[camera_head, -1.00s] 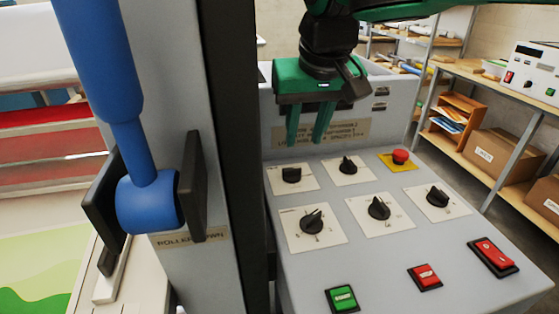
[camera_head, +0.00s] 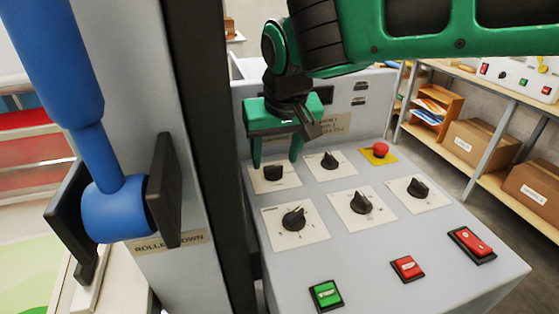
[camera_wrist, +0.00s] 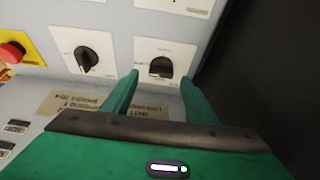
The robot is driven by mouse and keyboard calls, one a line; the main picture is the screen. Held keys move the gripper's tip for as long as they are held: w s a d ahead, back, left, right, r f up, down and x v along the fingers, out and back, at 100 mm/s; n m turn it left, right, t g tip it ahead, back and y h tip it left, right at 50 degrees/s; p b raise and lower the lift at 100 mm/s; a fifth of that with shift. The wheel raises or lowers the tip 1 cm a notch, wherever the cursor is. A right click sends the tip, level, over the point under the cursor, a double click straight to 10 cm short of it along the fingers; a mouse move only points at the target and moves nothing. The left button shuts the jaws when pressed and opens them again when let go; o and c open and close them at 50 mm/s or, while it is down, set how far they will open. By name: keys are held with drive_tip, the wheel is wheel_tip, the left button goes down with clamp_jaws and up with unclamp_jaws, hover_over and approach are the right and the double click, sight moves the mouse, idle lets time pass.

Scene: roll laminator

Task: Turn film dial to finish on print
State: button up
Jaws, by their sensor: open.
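A black dial (camera_head: 273,173) on a white plate sits at the back left of the control panel. It also shows in the wrist view (camera_wrist: 161,68). The small print on its plate is too blurred to read, so I cannot tell whether it is the film dial. My gripper (camera_head: 276,163) is open, with one green finger to each side of this dial. In the wrist view, my gripper's fingertips (camera_wrist: 160,78) are just short of the knob or level with its near edge. I cannot tell whether they touch it.
Several other dials are close by, including one to the right (camera_head: 330,160) and one in front (camera_head: 293,218). A red emergency button (camera_head: 380,150) is at the back right. Green (camera_head: 325,294) and red switches line the front. A dark post and blue lever (camera_head: 118,205) stand left.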

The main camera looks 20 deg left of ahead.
sight(273, 171)
drive_tip(key=shift+x, duration=1.3)
drive_tip(key=shift+c, duration=0.3)
